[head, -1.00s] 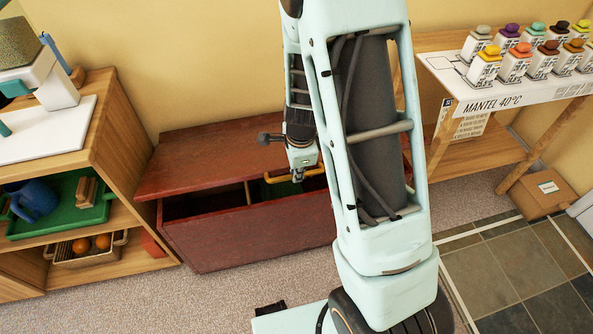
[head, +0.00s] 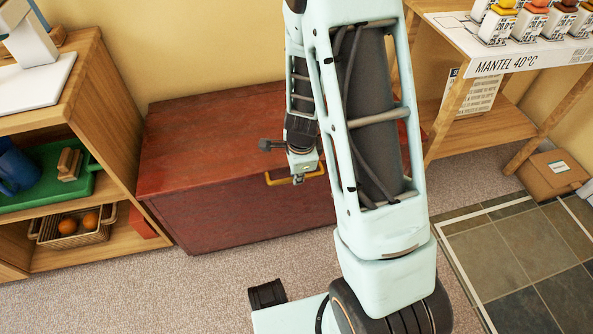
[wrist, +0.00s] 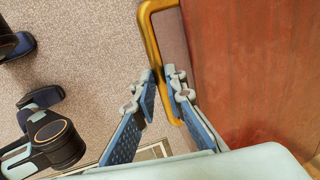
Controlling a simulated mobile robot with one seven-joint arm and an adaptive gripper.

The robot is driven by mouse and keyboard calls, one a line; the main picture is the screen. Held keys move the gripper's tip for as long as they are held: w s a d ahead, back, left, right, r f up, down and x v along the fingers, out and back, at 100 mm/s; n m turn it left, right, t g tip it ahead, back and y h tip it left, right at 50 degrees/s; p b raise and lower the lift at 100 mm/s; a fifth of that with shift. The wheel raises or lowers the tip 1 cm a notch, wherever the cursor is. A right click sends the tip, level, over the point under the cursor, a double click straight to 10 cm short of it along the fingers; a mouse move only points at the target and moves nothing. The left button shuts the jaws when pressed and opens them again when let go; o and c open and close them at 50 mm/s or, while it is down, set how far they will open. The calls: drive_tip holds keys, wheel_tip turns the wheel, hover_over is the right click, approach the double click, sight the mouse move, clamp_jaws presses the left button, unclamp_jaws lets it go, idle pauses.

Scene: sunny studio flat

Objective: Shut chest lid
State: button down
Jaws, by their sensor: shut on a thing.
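The dark red wooden chest (head: 235,218) stands against the wall. Its lid (head: 205,135) lies down flat over the box, and no dark opening shows along its front edge. A yellow handle (head: 278,181) sits at the lid's front edge. My gripper (head: 298,179) is at this handle, partly hidden behind my arm. In the wrist view my gripper (wrist: 161,76) has its fingers on both sides of the yellow handle (wrist: 150,36), shut on it, beside the red wood (wrist: 245,70). My arm hides the chest's right part.
A wooden shelf unit (head: 118,105) with a green tray (head: 60,165) and a basket of oranges (head: 72,228) stands close on the left. A wooden table (head: 480,115) with bottles is on the right. A cardboard box (head: 553,172) lies on the floor. Carpet in front is clear.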

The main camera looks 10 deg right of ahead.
drive_tip(key=f, duration=0.1)
drive_tip(key=s+f+b, duration=0.1)
drive_tip(key=f, duration=0.1)
drive_tip(key=shift+s+f, duration=0.1)
drive_tip(key=shift+s, duration=0.25)
drive_tip(key=c, duration=2)
unclamp_jaws()
drive_tip(key=shift+w+f, duration=0.1)
drive_tip(key=shift+f, duration=0.05)
drive_tip(key=shift+o, duration=0.2)
drive_tip(key=shift+w+r, duration=0.2)
drive_tip(key=shift+r, duration=0.1)
drive_tip(key=v, duration=1.2)
drive_tip(key=shift+w, duration=0.1)
